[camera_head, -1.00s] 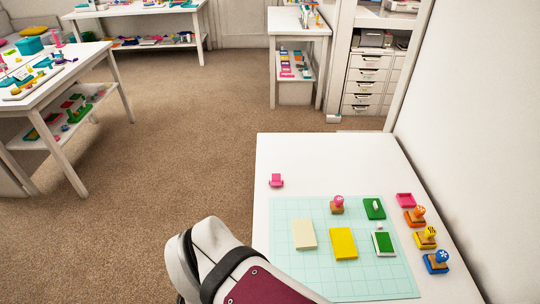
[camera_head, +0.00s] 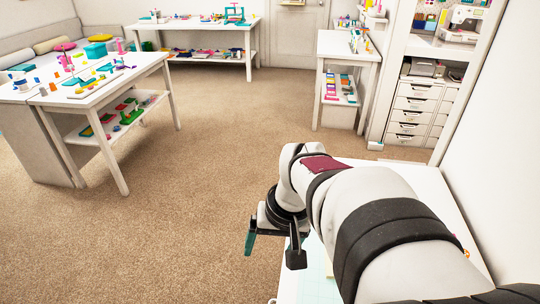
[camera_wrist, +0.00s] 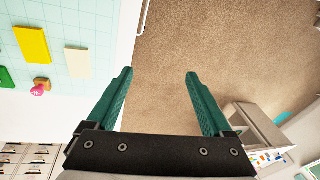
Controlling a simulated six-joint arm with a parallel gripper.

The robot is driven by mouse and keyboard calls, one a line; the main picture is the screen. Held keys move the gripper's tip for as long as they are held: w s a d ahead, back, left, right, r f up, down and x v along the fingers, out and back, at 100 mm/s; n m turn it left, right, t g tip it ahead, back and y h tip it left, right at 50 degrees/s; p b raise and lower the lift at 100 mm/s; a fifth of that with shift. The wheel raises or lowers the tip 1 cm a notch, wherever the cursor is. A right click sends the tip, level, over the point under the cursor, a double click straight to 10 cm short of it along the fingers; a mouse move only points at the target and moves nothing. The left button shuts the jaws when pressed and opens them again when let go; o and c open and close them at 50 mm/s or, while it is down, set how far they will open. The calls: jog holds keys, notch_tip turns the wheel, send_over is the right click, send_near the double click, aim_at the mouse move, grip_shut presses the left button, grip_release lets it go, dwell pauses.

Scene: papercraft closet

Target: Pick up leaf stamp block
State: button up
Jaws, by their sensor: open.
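My gripper (camera_head: 272,248) is open and empty, hanging beside the left edge of the near white table. In the wrist view its two teal fingers (camera_wrist: 160,76) are apart, with carpet floor between them. No leaf mark can be made out on any block. A stamp with a pink handle and wooden base (camera_wrist: 40,87) shows left in the wrist view, on the mat's edge. A cream block (camera_wrist: 77,62) and a yellow block (camera_wrist: 32,45) lie on the mat. A green piece (camera_wrist: 5,77) is cut off at the frame's left edge. My arm hides most of the tabletop in the head view.
The pale teal grid mat (camera_wrist: 85,20) lies on the white table (camera_wrist: 110,50). A drawer cabinet (camera_head: 410,115) stands behind the table by the wall. Other craft tables, including one at left (camera_head: 105,85), stand farther off. Open carpet (camera_head: 180,220) lies left of the near table.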

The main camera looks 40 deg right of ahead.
jog(key=s+d+f+m+h, duration=0.1)
jog(key=s+d+f, duration=0.2)
jog(key=d, duration=0.8)
jog(key=s+d+f+m+h, duration=0.1)
jog(key=s+d+f+h, duration=0.1)
jog(key=d, duration=0.9)
jog(key=s+d+f+h, duration=0.1)
jog(key=s+d+f, duration=0.2)
jog(key=d, duration=0.8)
jog(key=shift+t, duration=0.3)
jog(key=x, duration=0.8)
jog(key=shift+w+a+f, duration=0.15)
jog(key=shift+w+a, duration=0.05)
jog(key=shift+w, duration=0.1)
jog(key=x, duration=0.6)
jog(key=shift+w+a, duration=0.15)
jog(key=shift+w, duration=0.25)
grip_shut()
